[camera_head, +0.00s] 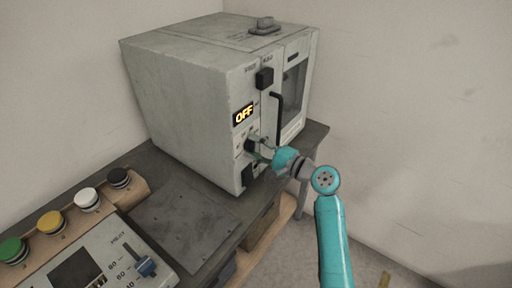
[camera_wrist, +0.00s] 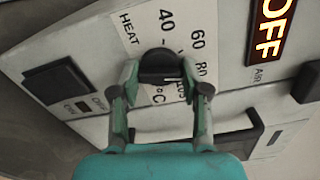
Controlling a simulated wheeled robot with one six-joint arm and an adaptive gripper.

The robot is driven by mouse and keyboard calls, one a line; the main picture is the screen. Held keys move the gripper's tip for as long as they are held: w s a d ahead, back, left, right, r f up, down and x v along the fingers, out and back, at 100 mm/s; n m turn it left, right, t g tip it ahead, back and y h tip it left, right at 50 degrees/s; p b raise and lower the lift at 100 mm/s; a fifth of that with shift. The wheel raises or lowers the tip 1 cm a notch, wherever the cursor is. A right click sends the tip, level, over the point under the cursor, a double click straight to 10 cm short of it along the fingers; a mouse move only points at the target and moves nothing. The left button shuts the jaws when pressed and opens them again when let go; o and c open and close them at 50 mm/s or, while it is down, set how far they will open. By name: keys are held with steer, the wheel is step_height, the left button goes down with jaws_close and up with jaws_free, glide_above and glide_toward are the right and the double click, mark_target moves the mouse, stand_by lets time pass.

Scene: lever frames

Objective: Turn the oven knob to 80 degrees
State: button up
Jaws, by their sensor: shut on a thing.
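The grey oven (camera_head: 190,85) stands on the bench, and its lit display (camera_head: 243,114) reads OFF. The dark oven knob (camera_head: 251,141) is on the front panel below the display, partly hidden by my gripper (camera_head: 262,149). In the wrist view my gripper (camera_wrist: 160,80) has its two fingers on either side of the black knob (camera_wrist: 160,66), shut on it. The dial marks 40 and 60 (camera_wrist: 197,39) show beside the knob. Other marks are partly covered, and I cannot tell where the knob points.
A black door handle (camera_head: 277,115) and another dark knob (camera_head: 264,78) are on the oven front near my gripper. A flat plate (camera_head: 185,225) lies between.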

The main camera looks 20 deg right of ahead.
steer(key=shift+m, duration=0.8)
steer(key=o, duration=1.1)
steer(key=shift+o, duration=0.2)
steer(key=shift+d, duration=0.1)
steer(key=v, duration=1.2)
steer(key=shift+f, duration=0.1)
